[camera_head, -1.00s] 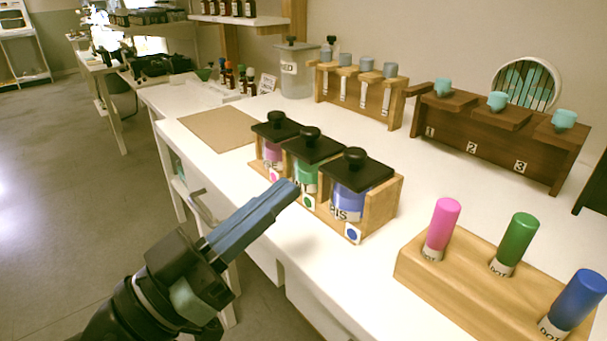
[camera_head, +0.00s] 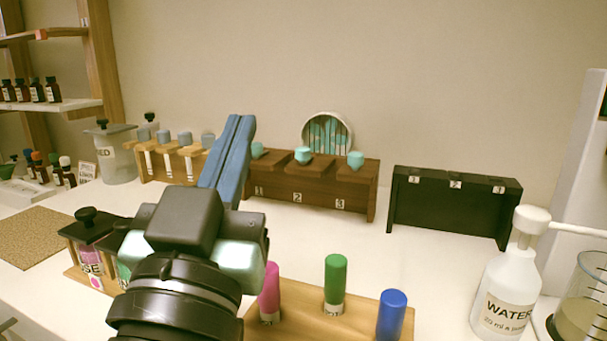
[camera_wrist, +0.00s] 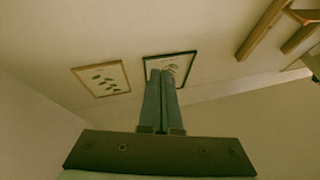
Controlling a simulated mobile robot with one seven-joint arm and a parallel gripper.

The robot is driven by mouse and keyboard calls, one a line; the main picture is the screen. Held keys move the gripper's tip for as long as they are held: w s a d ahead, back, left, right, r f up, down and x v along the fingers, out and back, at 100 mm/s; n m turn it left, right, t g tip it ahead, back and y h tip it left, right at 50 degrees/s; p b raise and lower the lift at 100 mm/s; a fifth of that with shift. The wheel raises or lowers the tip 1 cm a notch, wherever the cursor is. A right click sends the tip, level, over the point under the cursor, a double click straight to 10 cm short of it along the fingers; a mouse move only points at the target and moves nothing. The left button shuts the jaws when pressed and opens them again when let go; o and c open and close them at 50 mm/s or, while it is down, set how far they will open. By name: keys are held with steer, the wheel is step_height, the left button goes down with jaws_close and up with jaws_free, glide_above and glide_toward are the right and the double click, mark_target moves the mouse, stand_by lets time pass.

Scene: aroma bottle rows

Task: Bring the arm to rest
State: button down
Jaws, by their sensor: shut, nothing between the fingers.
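My gripper (camera_head: 240,120) is raised in front of the bench in the head view, its blue fingers pointing up and together, with nothing between them. It also shows in the wrist view (camera_wrist: 163,72), where the closed fingers point toward a wall with two framed pictures. The gripper and wrist hide part of the jar rack and the left end of the dark wooden rack. My gripper appears apart from the bench objects.
A wooden block (camera_head: 300,326) holds pink, green and blue bottles. A brown numbered rack (camera_head: 310,190), a black numbered rack (camera_head: 450,212) and a rack of grey-capped tubes (camera_head: 150,166) stand behind. A water bottle (camera_head: 505,290) and beaker (camera_head: 582,300) are right. The bench between is clear.

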steer(key=s+d+r+n+t+y, duration=0.15)
steer(key=s+d+r+t, duration=0.25)
steer(key=s+d+r, duration=0.4)
step_height(320, 180, up, 32)
steer(key=w+a+p, duration=0.1)
steer(key=a+p, duration=0.1)
steer(key=p, duration=2.9)
steer(key=shift+w+a, duration=0.15)
steer(key=shift+w, duration=0.05)
steer(key=shift+y, duration=0.25)
